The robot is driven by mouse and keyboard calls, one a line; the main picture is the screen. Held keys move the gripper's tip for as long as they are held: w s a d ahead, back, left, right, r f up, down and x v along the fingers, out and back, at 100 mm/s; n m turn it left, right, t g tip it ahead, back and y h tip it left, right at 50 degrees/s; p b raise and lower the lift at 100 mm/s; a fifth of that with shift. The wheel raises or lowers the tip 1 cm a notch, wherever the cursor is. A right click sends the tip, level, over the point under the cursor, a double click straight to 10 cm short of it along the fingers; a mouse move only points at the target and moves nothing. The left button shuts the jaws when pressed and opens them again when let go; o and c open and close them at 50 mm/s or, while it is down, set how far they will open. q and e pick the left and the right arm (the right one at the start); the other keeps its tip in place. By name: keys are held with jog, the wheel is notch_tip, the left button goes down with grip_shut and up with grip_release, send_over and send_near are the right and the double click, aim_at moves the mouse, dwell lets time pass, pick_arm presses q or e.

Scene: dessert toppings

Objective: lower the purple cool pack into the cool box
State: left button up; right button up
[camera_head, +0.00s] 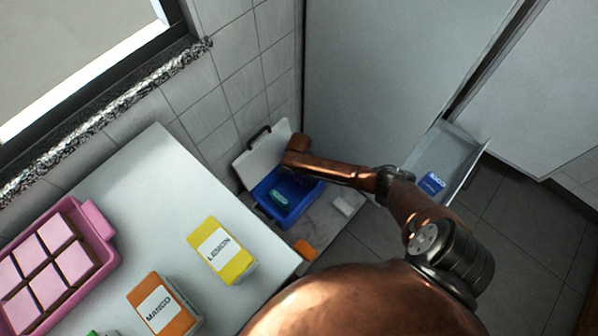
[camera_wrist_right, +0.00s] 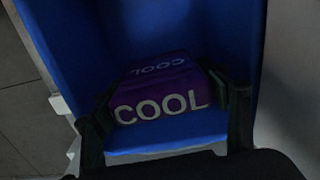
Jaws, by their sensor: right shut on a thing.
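The cool box (camera_head: 296,216) stands low beside the tiled wall, with a blue inside and its pale lid (camera_head: 262,152) open. In the right wrist view, my right gripper (camera_wrist_right: 166,108) is shut on the purple cool pack (camera_wrist_right: 160,101), one finger on each side. The pack reads COOL, and blue walls (camera_wrist_right: 70,40) surround it. I cannot tell whether it touches the box floor. My left gripper is not in view.
An open drawer (camera_head: 455,150) at right holds a blue pack (camera_head: 433,183). The counter carries a lemon carton (camera_head: 220,250), a mango carton (camera_head: 163,304) and a pink tray (camera_head: 97,219).

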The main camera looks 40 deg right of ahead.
aim_at(299, 181)
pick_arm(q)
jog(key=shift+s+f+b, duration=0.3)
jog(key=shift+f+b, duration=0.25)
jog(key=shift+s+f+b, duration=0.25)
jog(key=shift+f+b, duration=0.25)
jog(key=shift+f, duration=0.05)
pick_arm(e)
jog(key=shift+f, duration=2.45)
jog(key=o, duration=1.6)
notch_tip(299, 181, up, 12)
